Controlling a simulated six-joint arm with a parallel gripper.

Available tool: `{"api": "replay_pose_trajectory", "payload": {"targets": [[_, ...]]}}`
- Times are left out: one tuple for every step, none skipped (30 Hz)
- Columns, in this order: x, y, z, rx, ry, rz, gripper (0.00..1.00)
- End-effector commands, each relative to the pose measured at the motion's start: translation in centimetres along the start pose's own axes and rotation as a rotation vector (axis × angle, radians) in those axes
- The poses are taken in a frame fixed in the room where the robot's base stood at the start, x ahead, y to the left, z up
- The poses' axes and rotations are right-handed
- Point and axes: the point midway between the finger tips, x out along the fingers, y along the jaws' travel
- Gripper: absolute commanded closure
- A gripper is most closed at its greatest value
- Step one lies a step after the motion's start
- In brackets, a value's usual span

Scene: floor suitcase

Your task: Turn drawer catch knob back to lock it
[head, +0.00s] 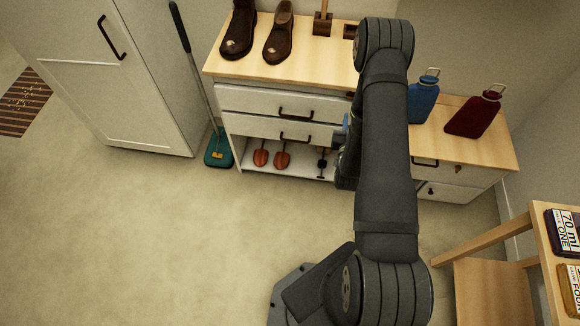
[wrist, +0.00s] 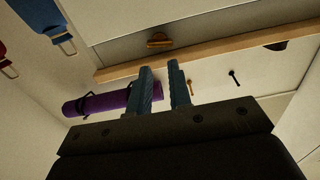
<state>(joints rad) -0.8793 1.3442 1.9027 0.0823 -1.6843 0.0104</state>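A small brown knob (wrist: 159,40), which looks like the drawer catch knob, sits on a pale drawer front in the wrist view. It lies just beyond my fingertips, and I see no contact. Its exact turn is hard to read. My gripper (wrist: 160,68) has its two blue-grey fingers apart, with nothing between them. In the head view my arm hides the knob and most of the gripper. The white drawers (head: 262,104) under the wooden top look closed, with dark handles.
Brown shoes (head: 278,40) stand on the wooden top. A purple roll (wrist: 95,101) lies near my fingers in the wrist view. Open floor (head: 170,235) lies at left.

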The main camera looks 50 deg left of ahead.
Motion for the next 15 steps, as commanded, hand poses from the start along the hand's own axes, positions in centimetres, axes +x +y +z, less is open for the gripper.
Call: {"api": "replay_pose_trajectory", "payload": {"targets": [[1.1, 0.0, -0.2, 0.000, 0.005, 0.001, 0.82], [0.1, 0.0, 0.1, -0.001, -0.003, 0.000, 0.82], [-1.0, 0.0, 0.1, -0.001, -0.006, -0.001, 0.82], [-1.6, 0.0, 0.1, -0.001, -0.006, -0.001, 0.82], [-2.2, 0.0, 0.2, -0.002, -0.006, -0.002, 0.82], [-3.0, -0.1, 0.1, -0.002, -0.005, -0.002, 0.82], [-3.6, -0.1, 0.1, -0.002, -0.005, -0.002, 0.82], [-4.2, -0.1, 0.1, -0.002, -0.005, -0.002, 0.82], [-5.0, -0.1, 0.2, -0.002, -0.006, -0.002, 0.82], [-5.7, -0.1, 0.2, -0.002, -0.005, -0.002, 0.82], [-6.2, 0.0, 0.2, -0.002, -0.006, -0.002, 0.82], [-7.1, 0.0, 0.1, -0.002, -0.005, -0.001, 0.82], [-7.7, 0.0, 0.1, -0.002, -0.005, -0.001, 0.82], [-8.3, 0.0, 0.2, -0.002, -0.006, -0.001, 0.82], [-9.1, 0.0, 0.2, -0.002, -0.005, -0.001, 0.82]]}}
